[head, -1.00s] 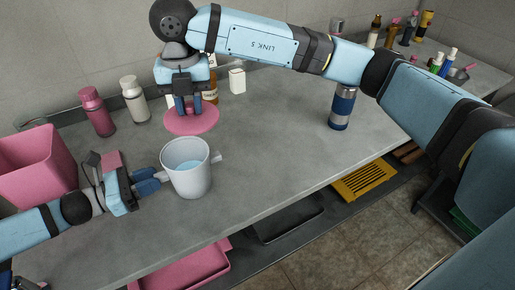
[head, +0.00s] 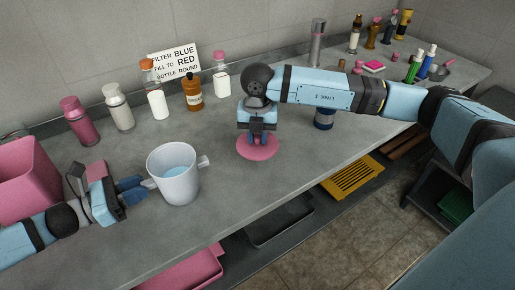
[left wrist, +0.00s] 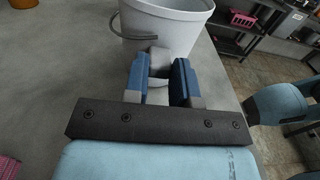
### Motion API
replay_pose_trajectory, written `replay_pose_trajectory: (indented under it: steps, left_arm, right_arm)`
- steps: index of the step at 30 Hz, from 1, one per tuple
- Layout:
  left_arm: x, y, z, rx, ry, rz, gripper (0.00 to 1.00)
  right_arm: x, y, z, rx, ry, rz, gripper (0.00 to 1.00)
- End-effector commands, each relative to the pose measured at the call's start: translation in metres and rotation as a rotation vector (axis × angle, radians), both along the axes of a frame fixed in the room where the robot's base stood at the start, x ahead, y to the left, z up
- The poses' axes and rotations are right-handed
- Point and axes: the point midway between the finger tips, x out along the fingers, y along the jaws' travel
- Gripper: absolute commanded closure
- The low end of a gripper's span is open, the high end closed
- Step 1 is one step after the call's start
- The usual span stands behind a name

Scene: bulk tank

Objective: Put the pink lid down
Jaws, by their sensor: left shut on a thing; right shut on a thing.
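The pink lid (head: 258,151) is a round disc just right of the white bucket (head: 176,186) in the head view. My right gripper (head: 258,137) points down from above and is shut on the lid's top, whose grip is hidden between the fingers. The lid is level and low over the table; I cannot tell whether it touches. The bucket is open, with light blue liquid inside. My left gripper (head: 141,186) is shut on a tab on the bucket's left side. The left wrist view shows the fingers (left wrist: 161,72) around this grey tab.
A pink bin (head: 22,182) stands at the left. Pink (head: 80,121), white and amber bottles line the wall beneath a lettered sign (head: 174,61). A blue and steel bottle (head: 323,119) stands behind my right arm. The grey counter (head: 225,215) is bare around the lid, up to its front edge.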

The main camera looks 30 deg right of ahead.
Motion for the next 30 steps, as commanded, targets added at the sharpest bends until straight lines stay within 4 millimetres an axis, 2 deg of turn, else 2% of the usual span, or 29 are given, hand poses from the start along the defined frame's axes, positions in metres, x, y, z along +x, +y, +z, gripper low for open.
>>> replay_pose_trajectory:
  steps: [9, 20, 21, 24, 30]
  left_arm:
    - [0.000, 0.000, 0.000, 0.000, 0.000, 0.000, 1.00]
    - [0.000, 0.000, 0.000, 0.000, 0.000, 0.000, 1.00]
    - [0.000, 0.000, 0.000, 0.000, 0.000, 0.000, 1.00]
    - [0.000, 0.000, 0.000, 0.000, 0.000, 0.000, 1.00]
    - [0.000, 0.000, 0.000, 0.000, 0.000, 0.000, 1.00]
  right_arm:
    - [-0.001, 0.000, -0.045, -0.001, 0.002, 0.001, 0.99]
    - [0.000, 0.000, -0.049, 0.000, 0.001, 0.001, 0.99]
    - [0.000, 0.000, -0.050, 0.001, 0.001, 0.001, 0.74]
    - [0.000, 0.000, -0.050, 0.000, 0.000, 0.001, 0.51]
    - [0.000, 0.000, -0.050, 0.000, 0.000, 0.001, 0.51]
